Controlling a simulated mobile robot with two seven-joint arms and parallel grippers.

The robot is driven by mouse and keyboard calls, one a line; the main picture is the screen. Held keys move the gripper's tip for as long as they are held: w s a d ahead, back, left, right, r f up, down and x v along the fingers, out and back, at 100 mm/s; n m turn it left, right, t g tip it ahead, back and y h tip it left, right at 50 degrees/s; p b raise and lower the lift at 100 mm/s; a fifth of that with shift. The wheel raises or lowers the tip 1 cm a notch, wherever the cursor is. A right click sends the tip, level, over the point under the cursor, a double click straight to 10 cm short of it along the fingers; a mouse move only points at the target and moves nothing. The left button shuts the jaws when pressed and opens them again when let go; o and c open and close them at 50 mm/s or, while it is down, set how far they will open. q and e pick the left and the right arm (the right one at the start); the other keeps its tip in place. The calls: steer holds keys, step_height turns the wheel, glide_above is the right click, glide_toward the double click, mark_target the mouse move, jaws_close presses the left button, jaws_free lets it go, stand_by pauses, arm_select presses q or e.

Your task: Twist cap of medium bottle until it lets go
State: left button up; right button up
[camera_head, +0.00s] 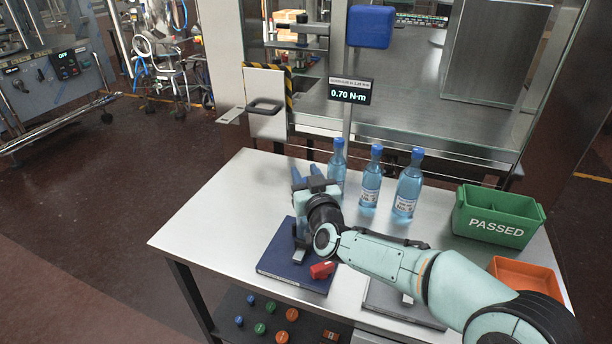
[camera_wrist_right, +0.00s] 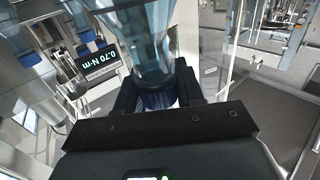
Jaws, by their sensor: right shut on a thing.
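My right gripper (camera_head: 313,184) reaches over the white table from the right. In the right wrist view its black jaws (camera_wrist_right: 158,98) are shut on a dark blue cap (camera_wrist_right: 158,99) at the neck of a clear blue bottle (camera_wrist_right: 145,42). In the head view that bottle is mostly hidden by my gripper. Three blue-capped bottles stand upright beyond it: one close by (camera_head: 338,163), one in the middle (camera_head: 370,180) and one on the right (camera_head: 408,186). I cannot tell which is the medium one. My left gripper is not in view.
A green PASSED bin (camera_head: 495,222) and an orange tray (camera_head: 535,277) are on the right. A display (camera_head: 350,92) reads 0.70 N·m. The table's left side (camera_head: 205,215) is clear.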

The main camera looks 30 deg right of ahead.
steer(key=o, duration=1)
steer(key=shift+c, duration=0.2)
steer(key=shift+s+a, duration=0.1)
steer(key=v, duration=1.3)
steer(key=shift+a, duration=0.1)
